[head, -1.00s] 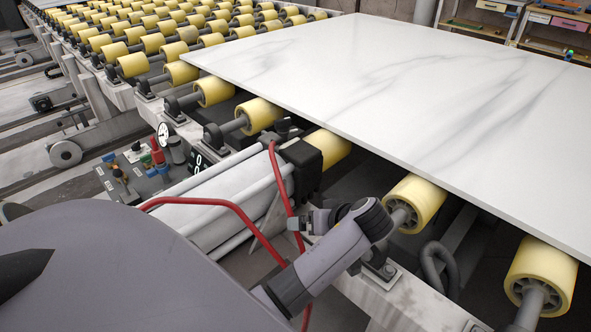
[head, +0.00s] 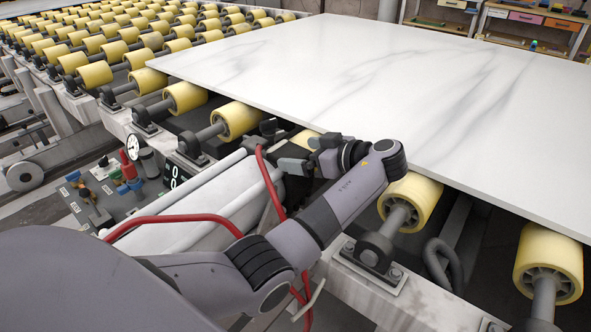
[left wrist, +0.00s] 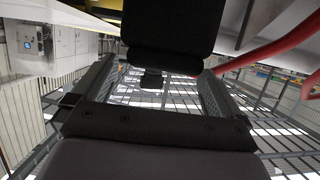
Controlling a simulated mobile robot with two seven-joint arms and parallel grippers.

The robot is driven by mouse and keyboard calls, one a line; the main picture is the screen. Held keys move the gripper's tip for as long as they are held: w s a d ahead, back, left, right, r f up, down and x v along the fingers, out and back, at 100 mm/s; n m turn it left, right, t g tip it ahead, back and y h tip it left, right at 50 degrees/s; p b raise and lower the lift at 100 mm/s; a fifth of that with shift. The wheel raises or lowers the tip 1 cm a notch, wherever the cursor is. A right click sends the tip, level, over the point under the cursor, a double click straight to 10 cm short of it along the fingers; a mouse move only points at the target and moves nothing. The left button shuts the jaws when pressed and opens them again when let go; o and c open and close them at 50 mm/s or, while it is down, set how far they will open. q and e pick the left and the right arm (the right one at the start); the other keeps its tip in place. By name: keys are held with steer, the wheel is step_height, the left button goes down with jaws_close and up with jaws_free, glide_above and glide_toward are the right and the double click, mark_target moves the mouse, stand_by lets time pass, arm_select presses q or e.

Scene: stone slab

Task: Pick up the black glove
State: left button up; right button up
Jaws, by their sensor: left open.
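I cannot make out a black glove with certainty in either view. A small black shape (head: 268,127) sits by the slab's near edge, close to a yellow roller; it is too small to name. My left gripper (head: 287,158) is open beside the end of the white cylinder, just right of the red hose. In the left wrist view, a dark block (left wrist: 168,28) shows beyond and between the open fingers of this gripper (left wrist: 158,75), and I cannot tell whether they touch it. My right gripper is not in view.
A white marble slab (head: 400,85) lies on yellow rollers (head: 237,120). A red hose (head: 268,180) loops close to my left arm. A white cylinder (head: 215,195) and a control panel with a gauge (head: 133,145) stand left of the gripper. Shelves (head: 530,18) stand at the back right.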

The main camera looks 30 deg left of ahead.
mark_target(292, 153)
arm_select(q)
steer(key=x, duration=0.4)
steer(key=shift+s+a+p, duration=0.1)
steer(key=shift+a+p, duration=0.1)
steer(key=shift+p, duration=0.1)
steer(key=c, duration=0.8)
